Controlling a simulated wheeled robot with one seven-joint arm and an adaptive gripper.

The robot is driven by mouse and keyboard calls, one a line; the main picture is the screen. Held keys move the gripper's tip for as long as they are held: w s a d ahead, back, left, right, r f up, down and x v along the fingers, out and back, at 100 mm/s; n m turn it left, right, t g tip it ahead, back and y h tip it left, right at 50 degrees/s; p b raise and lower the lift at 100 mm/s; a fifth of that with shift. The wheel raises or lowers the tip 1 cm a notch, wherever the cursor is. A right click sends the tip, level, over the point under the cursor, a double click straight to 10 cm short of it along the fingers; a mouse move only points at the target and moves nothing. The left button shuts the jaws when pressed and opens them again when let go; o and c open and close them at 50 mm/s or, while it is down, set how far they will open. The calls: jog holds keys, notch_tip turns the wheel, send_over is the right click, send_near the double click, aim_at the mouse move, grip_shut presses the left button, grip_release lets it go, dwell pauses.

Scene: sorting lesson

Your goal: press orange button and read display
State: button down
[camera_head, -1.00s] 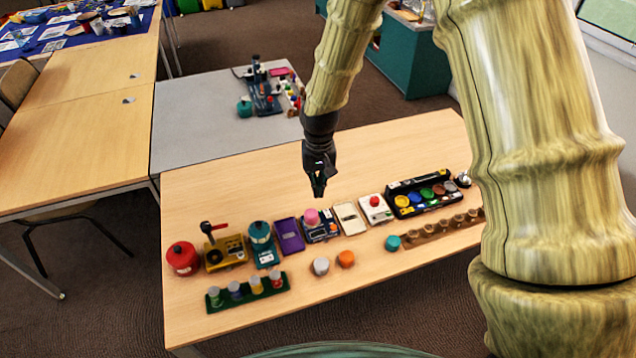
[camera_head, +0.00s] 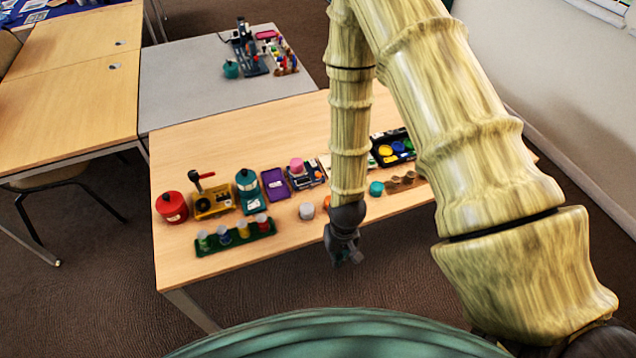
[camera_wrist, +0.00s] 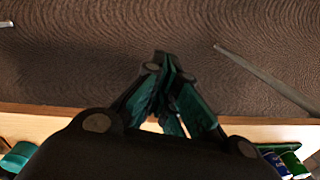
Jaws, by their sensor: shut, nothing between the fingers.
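My gripper (camera_head: 346,256) is shut and empty, low by the table's near edge. In the wrist view its fingertips (camera_wrist: 167,65) meet over the carpet. A small round orange piece (camera_head: 327,202) shows only partly beside my forearm. A black panel with coloured round buttons (camera_head: 390,140) is partly behind my arm; yellow, blue and green ones show, and no orange one can be seen on it. A small device with a pink top (camera_head: 297,165) stands left of my arm. I cannot make out a readable display anywhere.
The wooden table (camera_head: 225,142) holds a red pot (camera_head: 172,207), a yellow device (camera_head: 213,202), a teal canister (camera_head: 248,191), a purple tray (camera_head: 275,184) and a green rack of capped jars (camera_head: 236,239). A grey table (camera_head: 185,85) stands behind. The wooden table's back part is clear.

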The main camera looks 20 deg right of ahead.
jog(key=s+d+f+b, duration=0.1)
jog(key=s+f, duration=0.3)
jog(key=s, duration=0.4)
jog(key=s+d+f+n+b, duration=0.1)
jog(key=s+f+b, duration=0.1)
jog(key=s+f, duration=0.3)
jog(key=s, duration=0.4)
jog(key=shift+d+h, duration=0.25)
jog(key=shift+h, duration=0.15)
jog(key=shift+a, duration=0.15)
